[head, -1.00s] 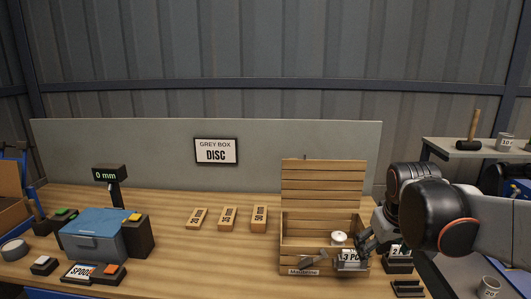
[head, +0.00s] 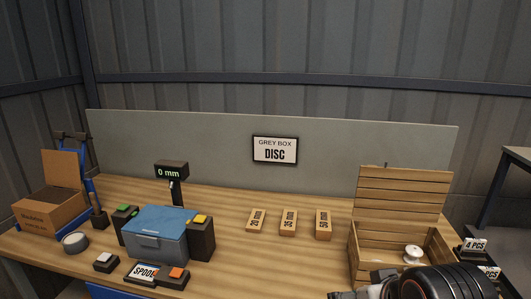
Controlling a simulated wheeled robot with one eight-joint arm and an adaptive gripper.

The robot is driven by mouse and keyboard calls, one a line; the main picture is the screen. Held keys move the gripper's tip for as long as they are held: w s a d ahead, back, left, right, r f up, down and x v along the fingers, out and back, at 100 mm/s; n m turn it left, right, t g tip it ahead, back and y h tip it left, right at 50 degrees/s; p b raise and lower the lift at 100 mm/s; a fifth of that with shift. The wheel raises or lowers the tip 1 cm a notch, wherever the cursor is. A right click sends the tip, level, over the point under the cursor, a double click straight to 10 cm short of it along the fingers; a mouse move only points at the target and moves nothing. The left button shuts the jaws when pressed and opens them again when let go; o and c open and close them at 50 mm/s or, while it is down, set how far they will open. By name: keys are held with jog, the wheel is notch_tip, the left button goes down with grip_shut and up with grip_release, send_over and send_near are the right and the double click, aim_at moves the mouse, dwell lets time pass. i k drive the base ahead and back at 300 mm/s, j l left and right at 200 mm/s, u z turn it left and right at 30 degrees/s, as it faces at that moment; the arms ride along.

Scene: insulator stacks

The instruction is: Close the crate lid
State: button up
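The wooden crate (head: 353,250) stands at the right of the bench in the head view. Its slatted lid (head: 402,192) is up, standing open at the back edge of the crate. A white spool-like piece (head: 412,254) sits inside the crate. My gripper (head: 345,295) is at the bottom edge of the view, in front of the crate; its fingers are mostly cut off, so its opening does not show. My dark arm link hides the crate's lower front and right part.
A blue box (head: 157,246) stands between dark button blocks at the left. Three wooden blocks (head: 288,222) lie in the middle of the bench. A cardboard box (head: 50,210) is open at far left. Small "PCS" signs (head: 475,245) stand right of the crate. Bench between blocks and crate is clear.

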aim_at(414, 198)
jog(key=z, duration=0.75)
